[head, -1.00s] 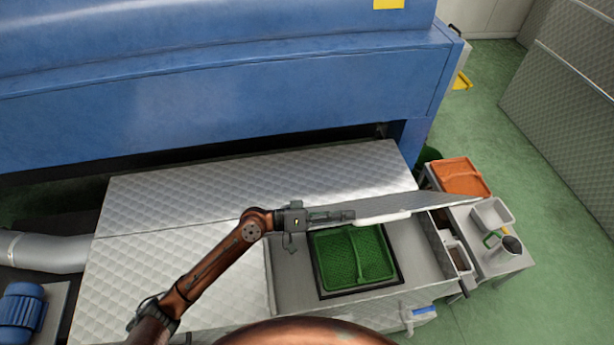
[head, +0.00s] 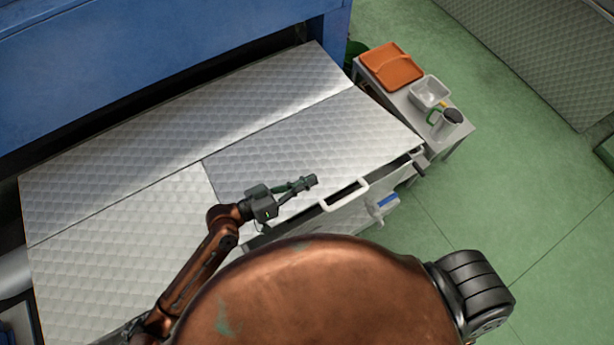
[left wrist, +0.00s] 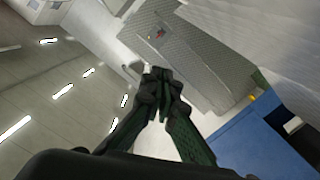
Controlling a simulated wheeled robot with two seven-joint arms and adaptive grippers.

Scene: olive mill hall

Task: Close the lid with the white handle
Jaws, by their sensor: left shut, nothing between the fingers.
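The lid (head: 320,140) is a quilted metal panel with a white handle (head: 345,194) along its front edge. It lies down over the opening, about level with the neighbouring panels. A dark line shows under its front edge near the right corner, and I cannot tell whether it is fully seated. My left gripper (head: 312,181) is shut and empty above the lid's front part, just left of the handle. I cannot tell whether it touches the lid. Its closed fingers also show in the left wrist view (left wrist: 158,78). My right gripper is out of view.
A small side table (head: 458,140) at the right holds an orange tray (head: 392,66), a pale tub (head: 430,92) and a metal jug (head: 446,122). A blue machine (head: 150,60) stands behind the panels. The green floor (head: 540,190) at the right is open.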

